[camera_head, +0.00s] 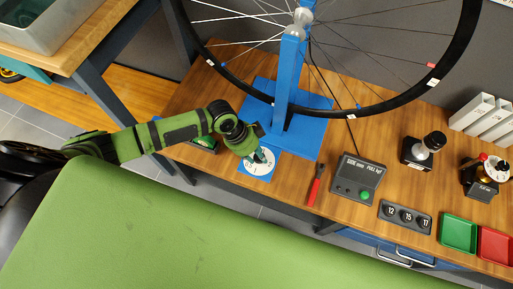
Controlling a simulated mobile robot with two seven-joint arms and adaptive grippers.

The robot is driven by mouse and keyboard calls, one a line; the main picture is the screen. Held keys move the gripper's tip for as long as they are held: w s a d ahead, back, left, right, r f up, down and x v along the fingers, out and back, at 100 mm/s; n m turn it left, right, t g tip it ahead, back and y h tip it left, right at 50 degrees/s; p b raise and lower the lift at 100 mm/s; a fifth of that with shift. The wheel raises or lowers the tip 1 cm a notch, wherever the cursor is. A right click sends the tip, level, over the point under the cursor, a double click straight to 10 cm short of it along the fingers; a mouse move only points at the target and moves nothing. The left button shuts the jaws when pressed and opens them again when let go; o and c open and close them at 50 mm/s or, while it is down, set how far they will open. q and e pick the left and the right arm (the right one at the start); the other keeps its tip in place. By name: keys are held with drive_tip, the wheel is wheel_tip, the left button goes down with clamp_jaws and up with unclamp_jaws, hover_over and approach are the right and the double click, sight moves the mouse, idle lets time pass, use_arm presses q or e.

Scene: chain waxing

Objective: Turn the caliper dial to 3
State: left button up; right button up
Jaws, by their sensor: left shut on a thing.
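The dial (256,171) is a white numbered disc on a small blue plate at the table's front edge, in front of the wheel stand. My left gripper (261,157) reaches in from the left and points down over the disc. Its fingers are shut on the dial's knob at the disc's middle. The fingers hide the knob and part of the numbers, so I cannot read the setting. My right gripper is not in view.
A blue stand (290,75) holds a black-rimmed wheel (373,111) behind the dial. To the right are a red-handled tool (315,186), a grey box with a green button (358,180), a numbered holder (405,217), a green tray (459,219) and a red tray (482,251).

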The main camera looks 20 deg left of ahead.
use_arm(q)
drive_tip(key=shift+s+a+n+t+p, duration=0.15)
drive_tip(key=shift+n+t+p, duration=0.25)
drive_tip(key=shift+n+p, duration=0.6)
drive_tip(key=shift+f, duration=0.1)
drive_tip(key=o, duration=1.2)
drive_tip(key=shift+c, duration=0.2)
drive_tip(key=v, duration=1.2)
drive_tip(key=shift+d, duration=0.3)
drive_tip(key=shift+s, duration=0.1)
